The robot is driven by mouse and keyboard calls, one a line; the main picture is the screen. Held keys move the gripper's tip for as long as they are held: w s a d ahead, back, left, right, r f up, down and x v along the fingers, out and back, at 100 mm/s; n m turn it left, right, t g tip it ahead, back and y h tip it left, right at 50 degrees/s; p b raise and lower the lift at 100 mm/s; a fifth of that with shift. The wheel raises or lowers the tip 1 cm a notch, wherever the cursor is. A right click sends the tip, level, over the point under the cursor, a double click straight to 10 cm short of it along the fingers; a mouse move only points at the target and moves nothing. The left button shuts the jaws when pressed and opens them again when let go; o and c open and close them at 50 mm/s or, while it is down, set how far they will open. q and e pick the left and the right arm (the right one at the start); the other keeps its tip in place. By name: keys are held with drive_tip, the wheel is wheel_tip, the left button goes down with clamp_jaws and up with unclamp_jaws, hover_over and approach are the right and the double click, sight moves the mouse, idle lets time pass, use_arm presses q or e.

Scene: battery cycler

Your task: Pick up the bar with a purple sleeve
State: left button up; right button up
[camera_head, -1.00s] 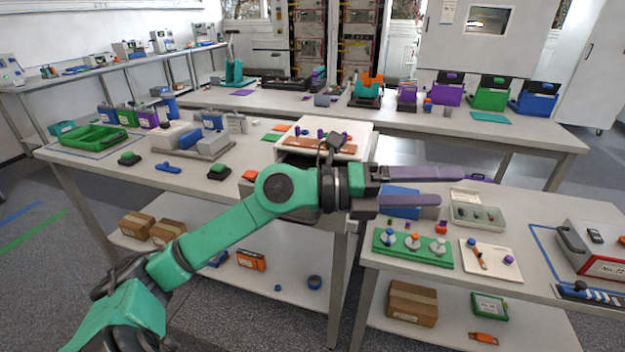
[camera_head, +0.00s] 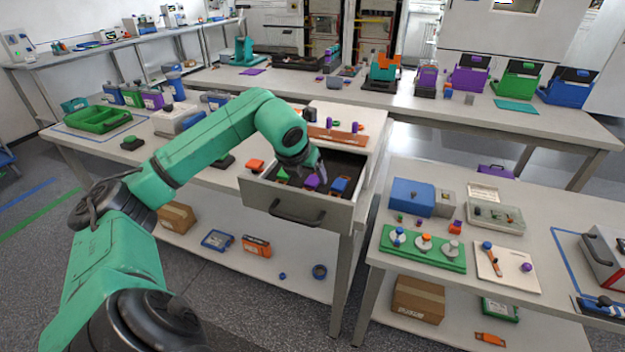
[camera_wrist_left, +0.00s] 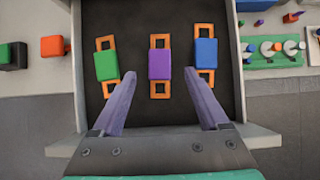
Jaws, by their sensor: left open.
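The bar with a purple sleeve (camera_wrist_left: 159,65) lies in the open drawer (camera_head: 300,213), its orange ends showing in the left wrist view. It sits between a bar with a green sleeve (camera_wrist_left: 107,66) on the left and a bar with a blue sleeve (camera_wrist_left: 205,53) on the right. The purple sleeve also shows in the head view (camera_head: 312,181). My left gripper (camera_wrist_left: 160,80) is open and empty. Its two purple fingers point into the drawer, one on each side of the purple bar, seemingly above it and apart from it. My right gripper is not in view.
The drawer walls and front with its dark handle (camera_head: 297,213) surround the bars. An orange block (camera_head: 255,165) stands on the bench left of the drawer. A green tray (camera_head: 424,249) with knobs stands on the right table.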

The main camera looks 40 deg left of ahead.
sight(312, 180)
use_arm(q)
drive_tip(key=x, duration=0.2)
drive_tip(key=shift+w+f+p, duration=0.2)
drive_tip(key=shift+p, duration=0.1)
drive_tip(key=shift+w+a+f, duration=0.15)
drive_tip(key=shift+f, duration=0.15)
drive_tip(key=shift+r, duration=0.1)
clamp_jaws()
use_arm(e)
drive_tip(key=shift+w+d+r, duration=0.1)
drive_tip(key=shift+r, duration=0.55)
